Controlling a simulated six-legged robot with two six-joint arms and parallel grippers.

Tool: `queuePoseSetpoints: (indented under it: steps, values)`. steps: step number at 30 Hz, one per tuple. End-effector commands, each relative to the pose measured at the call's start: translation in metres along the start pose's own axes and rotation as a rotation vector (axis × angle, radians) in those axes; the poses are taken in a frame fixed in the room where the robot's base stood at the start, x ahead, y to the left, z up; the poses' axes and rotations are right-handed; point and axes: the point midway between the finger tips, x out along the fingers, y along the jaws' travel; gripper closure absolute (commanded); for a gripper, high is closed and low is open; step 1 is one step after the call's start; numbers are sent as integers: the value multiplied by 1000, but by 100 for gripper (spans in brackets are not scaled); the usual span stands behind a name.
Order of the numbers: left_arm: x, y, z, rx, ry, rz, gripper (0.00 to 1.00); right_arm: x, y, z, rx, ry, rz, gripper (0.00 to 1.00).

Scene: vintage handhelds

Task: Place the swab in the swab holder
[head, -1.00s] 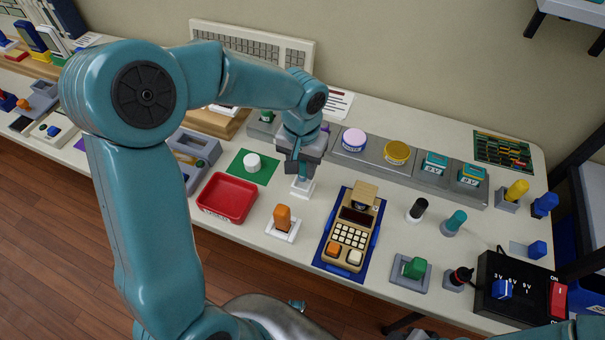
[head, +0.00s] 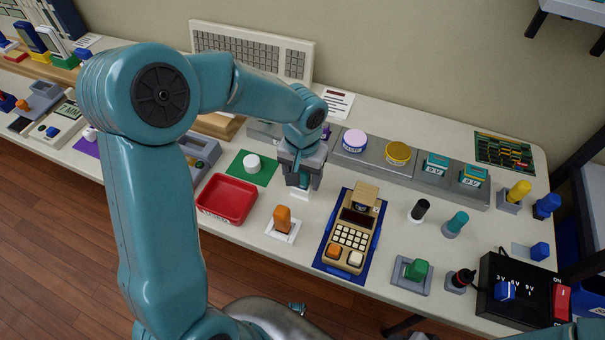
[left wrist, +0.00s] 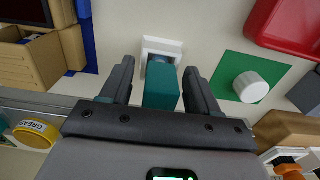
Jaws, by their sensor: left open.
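The swab, with a blocky teal handle (left wrist: 160,88), stands over a white square holder (left wrist: 162,48) in the left wrist view. A grey-blue lower part shows between handle and holder and appears to sit in the holder's opening. My left gripper (left wrist: 157,72) is open, one finger on each side of the handle, with visible gaps. In the head view my left gripper (head: 301,184) is over the white holder (head: 301,193) and hides most of the swab.
A green mat with a white knob (head: 252,162) and a red tray (head: 228,198) lie to the left. An orange-handled piece (head: 283,217) in a white base is in front. A tan calculator (head: 350,236) is to the right. A grey rack with jars (head: 370,164) stands behind.

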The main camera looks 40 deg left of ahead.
Motion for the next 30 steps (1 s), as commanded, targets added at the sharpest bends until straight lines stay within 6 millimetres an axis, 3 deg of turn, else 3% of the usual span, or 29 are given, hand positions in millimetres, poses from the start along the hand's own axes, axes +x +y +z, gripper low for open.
queuePoseSetpoints:
  steps: [5,12,18,30]
  values:
    - [-24,0,-1,1,6,0,39,-6,-2,0,0,0,0,57]
    - [-81,0,-1,0,6,1,39,-14,-5,0,0,0,0,57]
    - [-113,0,-1,0,4,1,39,-17,-6,0,0,0,0,57]
    - [-123,0,0,0,0,0,39,-18,-6,0,0,0,0,57]
